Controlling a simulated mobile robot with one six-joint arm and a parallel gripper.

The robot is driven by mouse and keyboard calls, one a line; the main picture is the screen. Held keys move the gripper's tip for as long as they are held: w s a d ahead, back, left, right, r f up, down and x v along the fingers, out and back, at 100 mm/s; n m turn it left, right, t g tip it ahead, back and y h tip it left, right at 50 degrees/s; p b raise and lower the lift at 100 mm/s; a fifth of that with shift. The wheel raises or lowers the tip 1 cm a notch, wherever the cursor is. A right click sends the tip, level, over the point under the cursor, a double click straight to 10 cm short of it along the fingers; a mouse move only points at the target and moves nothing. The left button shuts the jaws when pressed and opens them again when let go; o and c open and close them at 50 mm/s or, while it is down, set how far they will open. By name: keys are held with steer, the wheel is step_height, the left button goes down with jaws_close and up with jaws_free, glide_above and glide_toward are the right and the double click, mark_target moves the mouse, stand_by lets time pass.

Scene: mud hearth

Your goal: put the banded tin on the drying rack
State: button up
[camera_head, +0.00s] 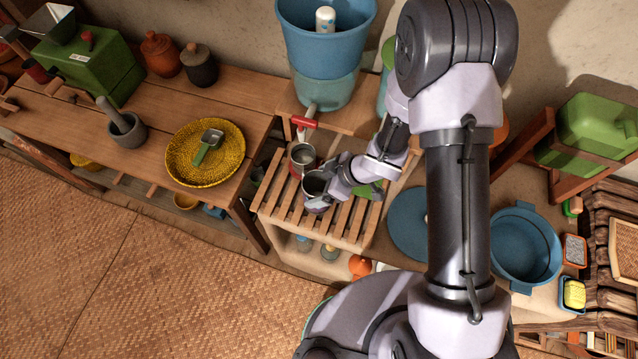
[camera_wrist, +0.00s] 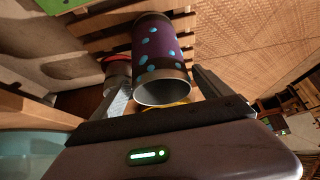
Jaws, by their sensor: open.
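A purple tin with turquoise dots and dark bands at both ends (camera_wrist: 162,48) is between my open fingers in the wrist view, its mouth facing the camera. In the head view this tin (camera_head: 314,183) appears upright on the slats of the wooden drying rack (camera_head: 345,229), partly hidden by my gripper. My gripper (camera_head: 322,201) is at the tin; its fingers (camera_wrist: 160,85) lie on either side of it. I cannot tell whether they touch it. A second tin (camera_head: 303,155), grey inside with red on its outside, stands just behind on the rack and shows partly in the wrist view (camera_wrist: 117,70).
A blue bucket (camera_head: 326,35) stands behind the rack. The bench on the left holds a yellow woven tray (camera_head: 232,158) and a mortar (camera_head: 126,131). A blue tub (camera_head: 526,248) is at right. The rack's front slats look clear.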

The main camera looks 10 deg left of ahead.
steer(key=p+v, duration=0.4)
steer(key=v, duration=0.7)
steer(key=shift+d+r, duration=0.15)
steer(key=shift+r, duration=0.1)
